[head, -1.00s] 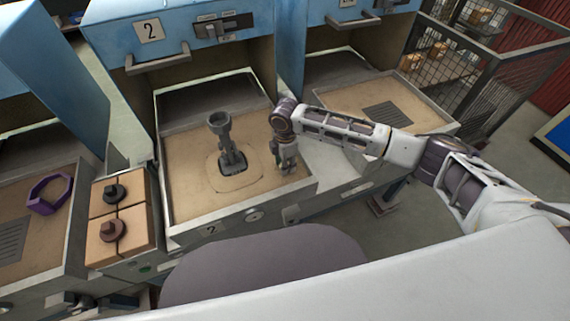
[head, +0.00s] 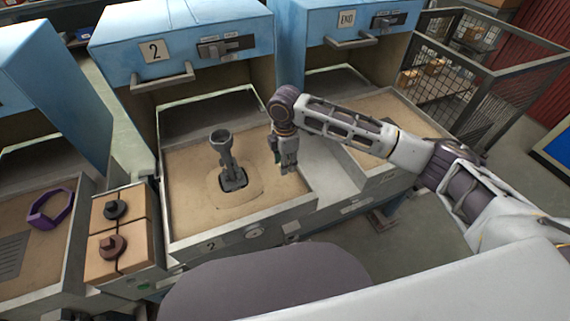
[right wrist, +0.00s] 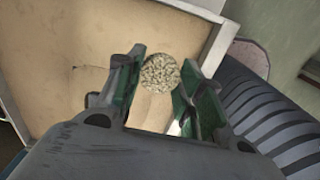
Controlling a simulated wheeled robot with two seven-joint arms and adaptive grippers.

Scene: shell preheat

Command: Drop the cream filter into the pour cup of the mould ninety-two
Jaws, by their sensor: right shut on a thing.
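The cream filter (right wrist: 159,71) is a round, speckled disc in the right wrist view, between the green-padded fingers of my right gripper (head: 284,160). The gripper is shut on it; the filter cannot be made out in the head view. A grey mould (head: 233,178) stands upright in the sand bed of the bay marked 2. Its round pour cup (head: 220,138) is on top, with its mouth facing up. My right gripper points down over the right side of that bed, to the right of the cup and apart from it. No number is readable on the mould. My left gripper is not in view.
The blue hood (head: 180,45) marked 2 stands open behind the sand bed (head: 190,215). A bay marked END (head: 347,20) and a wire cage (head: 490,80) are to the right.

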